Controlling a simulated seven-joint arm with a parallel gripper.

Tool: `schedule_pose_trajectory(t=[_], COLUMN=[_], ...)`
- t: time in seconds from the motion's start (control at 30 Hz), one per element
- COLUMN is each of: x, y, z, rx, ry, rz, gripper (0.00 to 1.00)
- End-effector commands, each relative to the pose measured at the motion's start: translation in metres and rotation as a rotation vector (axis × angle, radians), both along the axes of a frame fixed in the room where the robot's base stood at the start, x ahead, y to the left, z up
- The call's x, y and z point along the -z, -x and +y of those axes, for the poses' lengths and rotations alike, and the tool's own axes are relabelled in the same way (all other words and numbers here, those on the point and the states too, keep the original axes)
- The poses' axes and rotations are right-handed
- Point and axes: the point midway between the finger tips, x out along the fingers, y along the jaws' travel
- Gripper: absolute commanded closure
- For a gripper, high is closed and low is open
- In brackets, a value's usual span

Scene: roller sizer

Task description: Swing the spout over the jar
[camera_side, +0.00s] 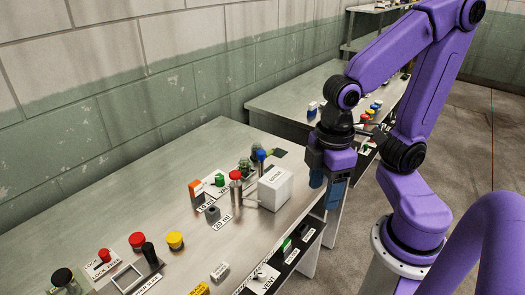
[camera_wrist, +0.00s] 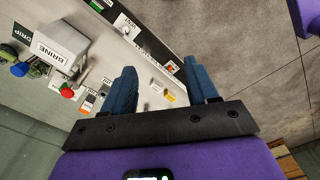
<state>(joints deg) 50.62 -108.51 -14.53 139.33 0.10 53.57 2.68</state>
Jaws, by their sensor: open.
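The white BRINE box (camera_side: 275,188) stands near the right end of the bench, and shows at the upper left in the wrist view (camera_wrist: 62,45). A thin pipe at its left side meets a red-topped post (camera_side: 235,188); I cannot tell surely whether this is the spout. A blue knob (camera_side: 261,156) stands behind the box beside small greenish jar-like items (camera_side: 245,168); which is the jar is unclear. My gripper (camera_side: 325,187) points down, open and empty, right of the box near the bench edge. Its two blue fingers (camera_wrist: 160,70) are spread apart in the wrist view.
A dark green DRIP mat (camera_side: 279,153) lies behind the box. Orange (camera_side: 196,190), red (camera_side: 137,240) and yellow (camera_side: 175,240) controls stand leftward. A dark-lidded container (camera_side: 64,279) is at the lower left. A second bench (camera_side: 275,103) stands behind; open floor lies right.

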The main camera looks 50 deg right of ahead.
Motion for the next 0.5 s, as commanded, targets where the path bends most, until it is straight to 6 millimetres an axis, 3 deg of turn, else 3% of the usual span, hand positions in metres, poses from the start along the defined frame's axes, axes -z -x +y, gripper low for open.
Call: schedule_pose_trajectory(t=[0.27,0.5], x=[-0.020,-0.030], y=[-0.098,-0.185], z=[0.003,-0.030], rx=[0.475,0.892], ry=[0.004,0.006], rz=[0.008,0.016], gripper=[0.41,0.41])
